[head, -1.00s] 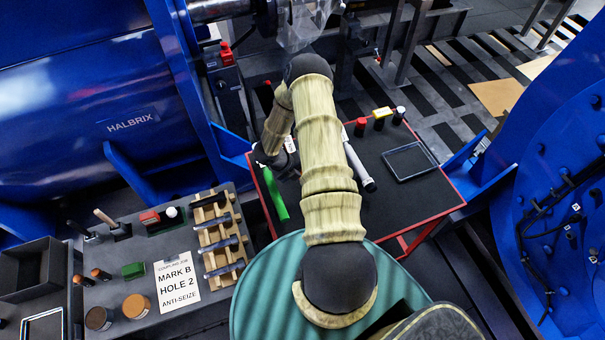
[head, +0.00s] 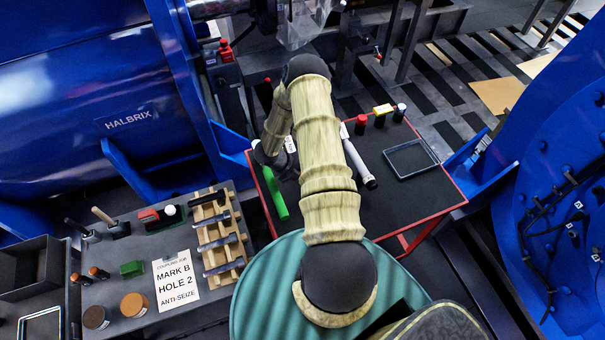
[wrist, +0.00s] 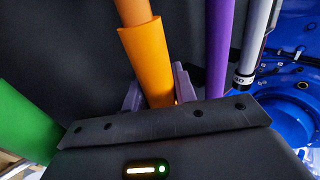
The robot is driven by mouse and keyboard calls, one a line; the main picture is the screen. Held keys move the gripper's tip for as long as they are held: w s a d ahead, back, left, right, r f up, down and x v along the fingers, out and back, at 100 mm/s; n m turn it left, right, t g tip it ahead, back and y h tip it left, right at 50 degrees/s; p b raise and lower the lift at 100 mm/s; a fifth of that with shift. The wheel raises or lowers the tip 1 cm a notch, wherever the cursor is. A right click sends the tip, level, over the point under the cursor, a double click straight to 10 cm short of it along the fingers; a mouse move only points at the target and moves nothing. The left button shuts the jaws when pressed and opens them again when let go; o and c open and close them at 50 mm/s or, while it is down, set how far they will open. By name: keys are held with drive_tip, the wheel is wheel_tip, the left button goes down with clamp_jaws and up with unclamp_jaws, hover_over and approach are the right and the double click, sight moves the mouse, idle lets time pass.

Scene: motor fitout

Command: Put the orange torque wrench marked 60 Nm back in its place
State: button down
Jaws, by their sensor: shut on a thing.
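The orange torque wrench (wrist: 150,55) runs up the middle of the wrist view, its handle end between my jaws. My gripper (wrist: 158,88) is shut on it, with a finger at each side. In the head view my own arm hides the gripper and the orange wrench. A green wrench (head: 275,193) lies on the red-edged cart top (head: 400,208), and it also shows at the left of the wrist view (wrist: 25,125). A purple wrench (wrist: 219,50) and a white-grey one (wrist: 254,40) are to the right. I cannot read a 60 Nm mark.
A grey bench (head: 215,290) at lower left holds a wooden rack (head: 219,235), a "MARK B HOLE 2" card (head: 176,278), jars and a bin. A shallow black tray (head: 410,159) and small capped bottles (head: 380,118) stand on the cart. Blue machine housings flank both sides.

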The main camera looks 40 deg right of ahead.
drive_tip(key=shift+f+b, duration=0.4)
drive_tip(key=shift+f, duration=0.15)
drive_tip(key=c, duration=1.1)
unclamp_jaws()
drive_tip(key=shift+o, duration=0.3)
drive_tip(key=shift+a, duration=0.1)
drive_tip(key=b+v, duration=0.4)
drive_tip(key=v, duration=1.3)
drive_tip(key=shift+w+a+r, duration=0.15)
drive_tip(key=shift+r, duration=0.05)
